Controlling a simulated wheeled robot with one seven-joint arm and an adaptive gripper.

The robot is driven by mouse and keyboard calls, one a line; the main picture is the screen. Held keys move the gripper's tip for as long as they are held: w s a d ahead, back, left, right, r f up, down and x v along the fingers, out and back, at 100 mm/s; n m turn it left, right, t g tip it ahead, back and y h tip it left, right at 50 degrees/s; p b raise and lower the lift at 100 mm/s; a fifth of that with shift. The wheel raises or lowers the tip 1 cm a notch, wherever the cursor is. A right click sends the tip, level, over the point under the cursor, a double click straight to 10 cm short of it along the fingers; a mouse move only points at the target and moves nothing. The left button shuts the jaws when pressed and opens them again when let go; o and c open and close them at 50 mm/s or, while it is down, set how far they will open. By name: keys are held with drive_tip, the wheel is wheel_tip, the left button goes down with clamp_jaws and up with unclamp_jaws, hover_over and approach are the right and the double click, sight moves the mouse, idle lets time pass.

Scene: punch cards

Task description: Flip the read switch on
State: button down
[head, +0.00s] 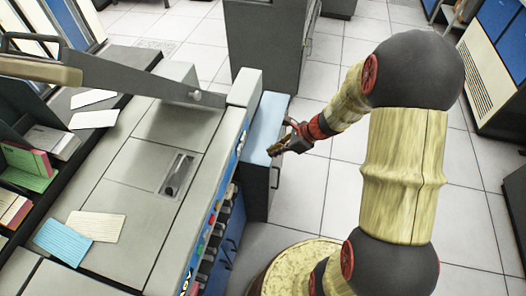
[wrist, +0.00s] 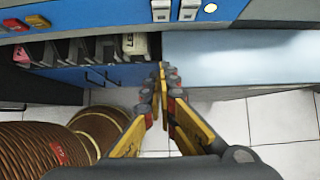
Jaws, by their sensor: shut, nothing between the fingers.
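A blue control panel (wrist: 110,14) runs along the top of the wrist view. Two pale grey switches (wrist: 174,9) sit side by side on it, with a lit round lamp (wrist: 210,8) to their right. No label is readable, so I cannot tell which is the read switch, or its position. My gripper (wrist: 163,70) is shut and empty, apart from the panel, and appears below the two switches in the picture. In the head view my gripper (head: 275,150) is by the right side of the grey card machine (head: 140,130), near a pale blue-topped cabinet (head: 267,118).
Dark card slots (wrist: 70,52) lie under the panel. Loose cards (head: 96,226) lie on the machine top. A tall grey cabinet (head: 268,45) stands behind. The tiled floor (head: 325,200) at right is open.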

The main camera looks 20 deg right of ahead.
drive_tip(key=shift+s+d+r, duration=0.5)
drive_tip(key=shift+d+r, duration=0.1)
drive_tip(key=shift+d, duration=0.1)
drive_tip(key=s+a+r+n+g+h, duration=0.25)
drive_tip(key=s+r+n, duration=0.55)
drive_tip(key=s+n, duration=0.5)
drive_tip(key=s+a+r+n+t+h, duration=0.1)
drive_tip(key=s+a+r+n+t, duration=0.1)
drive_tip(key=r+n, duration=0.4)
drive_tip(key=s+a+r+n+t+h, duration=0.2)
drive_tip(key=s+r+n, duration=0.2)
drive_tip(key=r, duration=0.8)
drive_tip(key=shift+r+n, duration=0.3)
drive_tip(key=shift+n, duration=0.7)
